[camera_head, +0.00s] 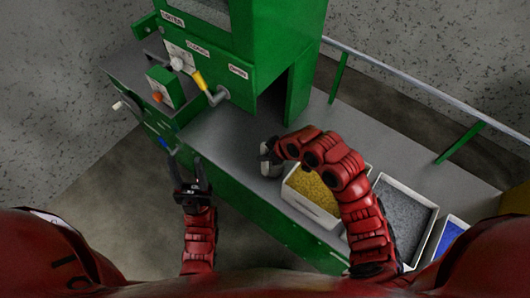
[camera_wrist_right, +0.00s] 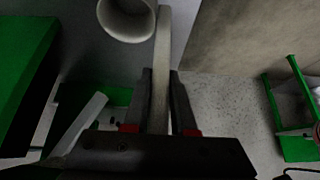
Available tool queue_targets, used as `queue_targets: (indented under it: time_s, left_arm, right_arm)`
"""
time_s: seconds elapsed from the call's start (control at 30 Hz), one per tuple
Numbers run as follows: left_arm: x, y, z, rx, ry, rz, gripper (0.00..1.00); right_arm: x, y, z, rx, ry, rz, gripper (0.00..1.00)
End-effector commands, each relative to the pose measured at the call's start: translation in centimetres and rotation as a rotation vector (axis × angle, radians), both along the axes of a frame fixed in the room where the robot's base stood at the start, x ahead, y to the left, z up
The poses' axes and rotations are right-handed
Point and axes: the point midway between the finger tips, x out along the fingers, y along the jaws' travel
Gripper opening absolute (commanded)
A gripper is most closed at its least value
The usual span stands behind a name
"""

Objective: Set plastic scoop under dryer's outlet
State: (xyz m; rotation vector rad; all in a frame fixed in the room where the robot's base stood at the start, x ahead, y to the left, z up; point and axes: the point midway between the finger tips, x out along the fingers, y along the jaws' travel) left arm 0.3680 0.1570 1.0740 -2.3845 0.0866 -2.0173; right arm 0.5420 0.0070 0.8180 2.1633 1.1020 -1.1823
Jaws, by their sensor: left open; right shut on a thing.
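The plastic scoop is pale, with a round cup (camera_wrist_right: 128,22) and a long straight handle (camera_wrist_right: 161,62) in the right wrist view. My right gripper (camera_wrist_right: 160,105) is shut on the handle. In the head view my right gripper (camera_head: 266,150) is over the grey bench, and the scoop (camera_head: 271,167) shows only as a small grey piece, mostly hidden by the arm. The green dryer (camera_head: 270,40) stands behind it, with a dark recess at its lower right; I cannot clearly make out the outlet. My left gripper (camera_head: 188,172) is open and empty, off the front left of the bench.
A yellow-handled lever (camera_head: 202,82) and a small green control box (camera_head: 165,88) are on the dryer's front left. Right of the scoop stand white bins of yellow grains (camera_head: 290,197), grey grains (camera_head: 433,215) and blue material (camera_head: 448,238). The grey bench top (camera_head: 225,130) before the dryer is clear.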

Motion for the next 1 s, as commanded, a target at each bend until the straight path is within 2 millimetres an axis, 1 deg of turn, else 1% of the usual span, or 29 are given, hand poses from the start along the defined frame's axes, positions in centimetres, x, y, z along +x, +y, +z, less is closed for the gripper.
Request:
queue_targets:
  time_s: [0.13, 0.27, 0.3, 0.43, 0.67, 0.8, 0.83, 0.97, 1.0]
  left_arm:
    - [0.0, 0.0, -0.1, 0.0, 0.0, 0.0, 0.5]
    - [0.0, 0.0, -0.5, 0.0, 0.0, 0.0, 0.5]
    - [0.0, 0.0, -0.3, 0.0, 0.0, 0.0, 0.5]
    - [0.0, 0.0, -0.3, 0.0, 0.0, 0.0, 0.5]
    - [0.0, 0.0, -0.3, 0.0, 0.0, 0.0, 0.5]
    - [0.0, 0.0, 0.2, 0.0, 0.0, 0.0, 0.5]
    - [0.0, 0.0, -0.1, 0.0, 0.0, 0.0, 0.5]
    - [0.0, 0.0, -0.4, 0.0, 0.0, 0.0, 0.5]
    - [0.0, 0.0, -0.5, 0.0, 0.0, 0.0, 0.5]
  right_arm:
    - [0.0, 0.0, 0.0, 0.002, -0.001, 0.0, 0.0]
    - [0.0, 0.0, -0.5, 0.002, -0.001, 0.0, 0.0]
    - [0.0, 0.0, -0.3, 0.002, -0.001, 0.0, 0.32]
    - [0.0, 0.0, -0.3, 0.001, -0.001, 0.0, 0.54]
    - [0.0, 0.0, -0.3, 0.001, -0.001, 0.0, 0.54]
    - [0.0, 0.0, 0.3, 0.001, -0.002, -0.001, 0.54]
    - [0.0, -0.2, 0.4, 0.002, -0.002, -0.001, 0.54]
    - [-0.6, -1.0, 1.9, 0.006, -0.002, -0.003, 0.54]
    - [-0.8, -1.4, 2.6, 0.005, -0.007, -0.003, 0.54]
